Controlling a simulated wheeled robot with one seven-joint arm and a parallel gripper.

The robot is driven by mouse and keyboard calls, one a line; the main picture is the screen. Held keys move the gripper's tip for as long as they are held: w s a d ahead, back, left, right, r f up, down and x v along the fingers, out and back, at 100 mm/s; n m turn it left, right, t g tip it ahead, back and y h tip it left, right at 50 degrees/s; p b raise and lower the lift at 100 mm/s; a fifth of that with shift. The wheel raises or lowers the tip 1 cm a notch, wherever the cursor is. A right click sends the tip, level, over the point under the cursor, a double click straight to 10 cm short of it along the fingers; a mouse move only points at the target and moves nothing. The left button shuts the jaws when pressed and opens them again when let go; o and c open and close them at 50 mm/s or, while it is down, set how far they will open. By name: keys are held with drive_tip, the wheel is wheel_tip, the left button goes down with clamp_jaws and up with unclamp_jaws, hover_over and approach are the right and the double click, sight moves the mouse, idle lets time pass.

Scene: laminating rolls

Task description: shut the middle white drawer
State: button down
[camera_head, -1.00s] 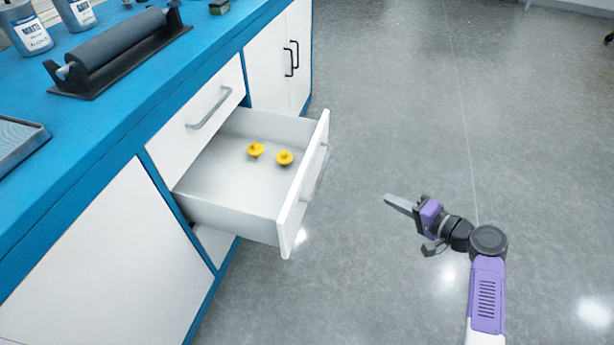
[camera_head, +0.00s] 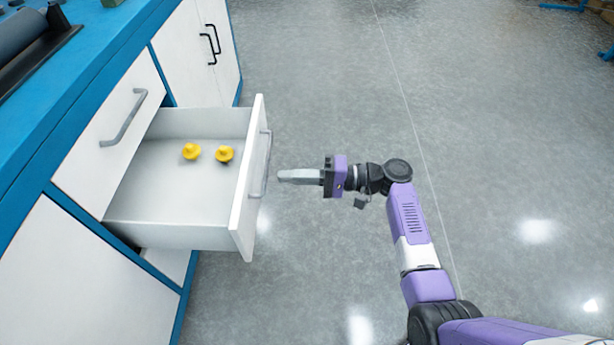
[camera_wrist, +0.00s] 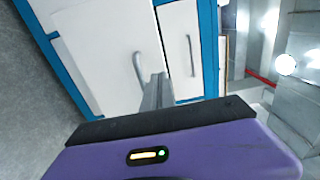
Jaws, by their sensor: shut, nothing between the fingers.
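The middle white drawer (camera_head: 180,235) stands pulled well out of the blue-and-white cabinet. Its front panel (camera_head: 243,205) has a grey bar handle (camera_head: 266,165) and faces my gripper. Two small yellow knob-shaped pieces lie inside, a left one (camera_head: 191,151) and a right one (camera_head: 224,154). My gripper (camera_head: 280,176) is shut and empty, its fingertips pointing left at the front panel, just right of the handle. In the wrist view the fingers (camera_wrist: 155,92) overlap a white front beside a grey handle (camera_wrist: 137,70); I cannot tell whether they touch it.
A closed white drawer front with a grey handle (camera_head: 125,118) is above the open drawer. White doors with black handles (camera_head: 212,42) are beyond it. A dark roller (camera_head: 25,38) lies on the blue countertop (camera_head: 95,52).

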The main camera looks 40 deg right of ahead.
sight(248, 177)
drive_tip(key=b+x, duration=0.1)
drive_tip(key=x, duration=0.6)
